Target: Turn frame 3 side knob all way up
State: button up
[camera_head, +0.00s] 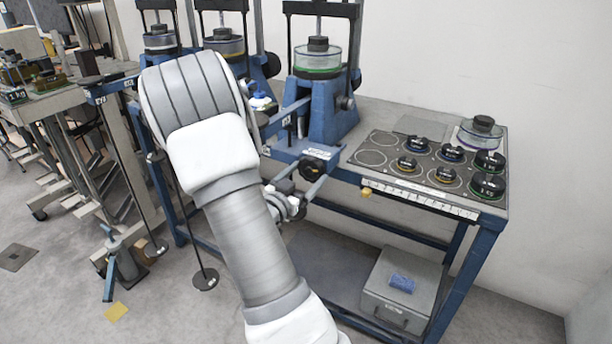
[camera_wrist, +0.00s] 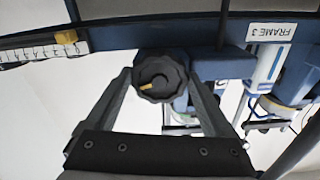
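The black scalloped knob (camera_head: 312,168) sits on the front of the blue arm of the frame 3 stand (camera_head: 328,108). In the wrist view the knob (camera_wrist: 160,77) shows face-on, with a yellow pointer aimed left. The "FRAME 3" label (camera_wrist: 270,30) is to its right. My gripper (camera_head: 297,190) is at the front of the bench, just below the knob. In the wrist view my gripper (camera_wrist: 161,80) has its fingers apart, one on each side of the knob. I cannot tell whether either finger touches it.
A ruler strip with a yellow slider (camera_head: 366,192) runs along the bench edge, right of the knob. A grey tray (camera_head: 378,180) of dark round weights lies on the bench. Two more frames stand to the left. A grey box (camera_head: 375,292) is on the lower shelf.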

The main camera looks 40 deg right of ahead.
jog(key=c, duration=0.6)
jog(key=shift+o, duration=0.2)
jog(key=shift+f+m+b, duration=0.2)
jog(key=shift+m+b, duration=0.1)
jog(key=shift+b, duration=0.2)
jog(key=shift+r, duration=0.1)
jog(key=o, duration=1.1)
jog(key=shift+a, duration=0.15)
jog(key=p+v, duration=0.2)
jog(key=v, duration=1.5)
